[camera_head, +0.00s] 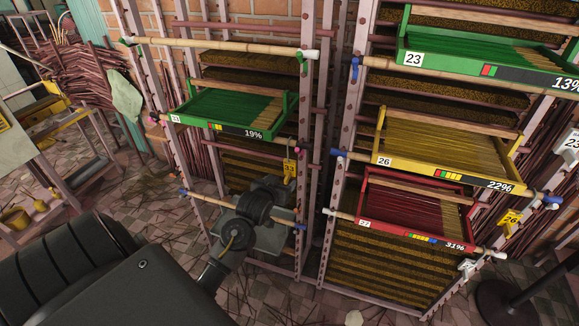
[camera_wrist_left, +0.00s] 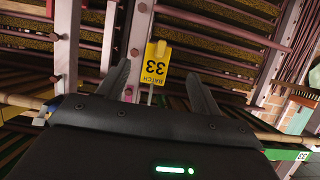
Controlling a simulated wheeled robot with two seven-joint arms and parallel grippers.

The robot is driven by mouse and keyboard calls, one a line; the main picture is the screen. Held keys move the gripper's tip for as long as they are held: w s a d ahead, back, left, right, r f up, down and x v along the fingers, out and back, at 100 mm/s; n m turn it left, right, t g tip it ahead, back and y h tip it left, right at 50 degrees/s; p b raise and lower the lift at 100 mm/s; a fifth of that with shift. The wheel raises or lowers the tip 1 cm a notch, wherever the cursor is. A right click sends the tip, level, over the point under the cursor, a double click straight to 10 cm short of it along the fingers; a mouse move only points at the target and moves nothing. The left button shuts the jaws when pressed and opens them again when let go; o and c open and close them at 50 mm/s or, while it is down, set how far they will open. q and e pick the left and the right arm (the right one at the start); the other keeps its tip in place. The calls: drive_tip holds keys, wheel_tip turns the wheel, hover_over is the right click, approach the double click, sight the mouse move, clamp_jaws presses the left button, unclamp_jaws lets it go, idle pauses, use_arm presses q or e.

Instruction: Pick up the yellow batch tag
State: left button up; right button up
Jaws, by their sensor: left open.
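The yellow batch tag (camera_head: 289,168) marked 33 hangs at the right front of the left rack, just below the right corner of a green tray (camera_head: 258,133) reading 19%. In the left wrist view the tag (camera_wrist_left: 155,68) appears upside down, with BATCH 33 legible, and lies between the two finger outlines. My left gripper (camera_head: 284,186) is open, beside and slightly below the tag in the head view. I cannot tell whether its fingers touch the tag. My right gripper is not in view.
A second yellow tag (camera_head: 511,219) marked 26 hangs at the right rack, near a yellow tray (camera_head: 445,150) and a red tray (camera_head: 415,216). Bamboo poles (camera_head: 225,46) cross the rack fronts. A black round stand (camera_head: 500,300) is at lower right.

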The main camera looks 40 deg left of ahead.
sight(287, 176)
use_arm(q)
drive_tip(key=shift+p+x, duration=0.55)
drive_tip(key=shift+x, duration=2.75)
drive_tip(key=shift+d+f, duration=0.15)
drive_tip(key=shift+c, duration=0.3)
drive_tip(key=c, duration=1)
